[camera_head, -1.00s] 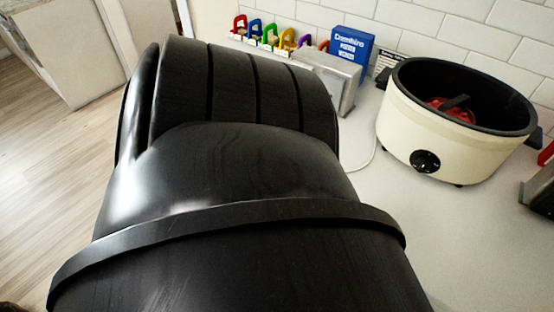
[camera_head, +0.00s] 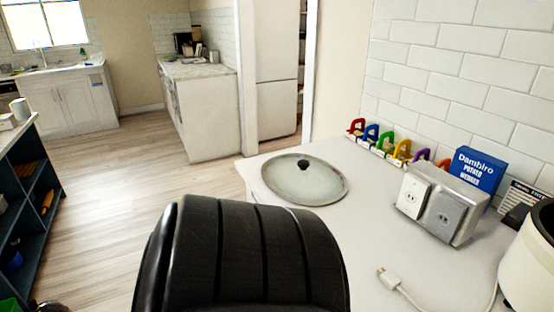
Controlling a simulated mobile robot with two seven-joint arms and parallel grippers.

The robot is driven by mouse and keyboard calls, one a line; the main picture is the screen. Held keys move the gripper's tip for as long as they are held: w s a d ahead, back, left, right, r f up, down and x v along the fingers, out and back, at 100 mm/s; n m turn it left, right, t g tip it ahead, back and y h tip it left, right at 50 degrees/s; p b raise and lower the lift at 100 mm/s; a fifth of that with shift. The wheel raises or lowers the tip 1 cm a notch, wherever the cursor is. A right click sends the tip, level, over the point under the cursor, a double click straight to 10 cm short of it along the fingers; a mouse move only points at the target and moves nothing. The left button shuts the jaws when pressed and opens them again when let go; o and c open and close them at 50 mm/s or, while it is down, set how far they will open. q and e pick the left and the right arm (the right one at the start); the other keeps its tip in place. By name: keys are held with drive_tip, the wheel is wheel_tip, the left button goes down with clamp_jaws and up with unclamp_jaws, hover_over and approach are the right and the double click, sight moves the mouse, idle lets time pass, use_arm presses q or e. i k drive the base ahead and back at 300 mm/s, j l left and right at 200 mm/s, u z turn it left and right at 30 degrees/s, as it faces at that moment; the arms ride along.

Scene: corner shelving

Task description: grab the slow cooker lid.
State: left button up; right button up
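The slow cooker lid (camera_head: 325,186), a round glassy disc with a metal rim and a black knob, lies flat near the far left corner of the white counter. The slow cooker (camera_head: 530,262), cream with a black rim, is cut off at the right edge. A large black ribbed part of my own arm fills the lower middle, in front of the lid and apart from it in the picture. Neither gripper's fingers can be seen.
The counter (camera_head: 365,235) holds a metal outlet box (camera_head: 440,204), a white plug (camera_head: 388,277) with a cord, a blue box (camera_head: 475,170) and several coloured padlock-like items (camera_head: 401,149) along the tiled wall. Open wooden floor (camera_head: 110,190) lies left.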

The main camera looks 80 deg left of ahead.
sight(301, 178)
drive_tip(key=i+u, duration=0.15)
drive_tip(key=u, duration=1.55)
